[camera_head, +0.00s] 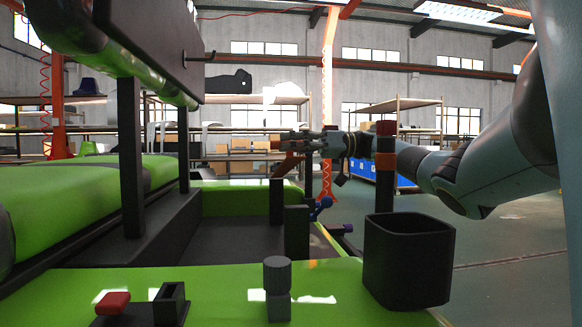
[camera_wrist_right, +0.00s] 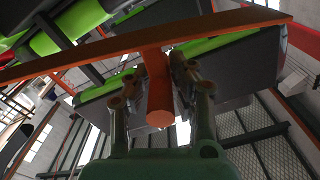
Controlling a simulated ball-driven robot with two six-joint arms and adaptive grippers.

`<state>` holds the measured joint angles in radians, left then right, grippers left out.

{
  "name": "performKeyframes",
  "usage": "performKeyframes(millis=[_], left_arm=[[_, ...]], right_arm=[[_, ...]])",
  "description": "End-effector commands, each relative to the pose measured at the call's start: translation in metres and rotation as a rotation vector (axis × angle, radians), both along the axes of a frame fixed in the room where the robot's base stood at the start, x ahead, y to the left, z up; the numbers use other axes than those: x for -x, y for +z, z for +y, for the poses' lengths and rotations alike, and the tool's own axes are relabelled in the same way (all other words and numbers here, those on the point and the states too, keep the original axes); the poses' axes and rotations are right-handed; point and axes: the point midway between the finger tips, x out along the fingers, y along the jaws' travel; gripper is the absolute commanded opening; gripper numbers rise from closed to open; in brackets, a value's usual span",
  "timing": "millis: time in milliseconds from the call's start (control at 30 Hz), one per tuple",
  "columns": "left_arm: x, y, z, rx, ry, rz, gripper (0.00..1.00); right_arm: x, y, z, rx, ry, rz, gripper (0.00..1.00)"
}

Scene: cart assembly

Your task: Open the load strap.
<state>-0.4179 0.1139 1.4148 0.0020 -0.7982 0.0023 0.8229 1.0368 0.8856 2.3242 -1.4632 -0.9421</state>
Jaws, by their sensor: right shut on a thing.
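The load strap appears as a long orange-brown bar (camera_wrist_right: 215,30) running across the top of the right wrist view, with a red-brown round handle (camera_wrist_right: 160,95) sticking out from it. In the head view a short piece of the orange strap (camera_head: 288,165) shows below my right gripper (camera_head: 285,141). In the wrist view the fingers of my right gripper (camera_wrist_right: 158,90) stand on both sides of the handle, shut on it. My left gripper is not in view.
A green cart body (camera_head: 230,285) with dark posts fills the left. On its front stand a black open bin (camera_head: 408,262), a grey cylinder piece (camera_head: 277,290) and a red-topped lever (camera_head: 112,302). A dark post with a red top (camera_head: 385,190) rises behind the bin. Open floor lies right.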

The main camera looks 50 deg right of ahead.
Motion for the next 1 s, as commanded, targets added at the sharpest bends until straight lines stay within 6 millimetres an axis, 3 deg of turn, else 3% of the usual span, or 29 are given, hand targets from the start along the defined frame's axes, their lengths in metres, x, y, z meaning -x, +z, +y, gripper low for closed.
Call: performKeyframes(millis=[100, 267, 700, 733, 900, 1000], left_arm=[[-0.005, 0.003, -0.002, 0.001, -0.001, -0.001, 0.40], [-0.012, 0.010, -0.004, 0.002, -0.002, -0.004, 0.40], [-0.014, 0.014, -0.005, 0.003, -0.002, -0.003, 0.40], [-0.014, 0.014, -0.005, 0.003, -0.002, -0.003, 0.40], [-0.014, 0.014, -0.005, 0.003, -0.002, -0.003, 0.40], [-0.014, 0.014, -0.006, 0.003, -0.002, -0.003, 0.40]], right_arm=[[-0.008, 0.021, -0.006, -0.047, -0.003, 0.046, 0.00], [-0.014, 0.038, -0.012, -0.086, -0.002, 0.096, 0.00], [-0.015, 0.044, -0.013, -0.100, 0.000, 0.122, 0.00], [-0.015, 0.044, -0.013, -0.100, 0.000, 0.122, 0.23], [-0.015, 0.044, -0.013, -0.100, 0.002, 0.121, 0.44], [-0.015, 0.044, -0.013, -0.100, 0.003, 0.120, 0.44]])
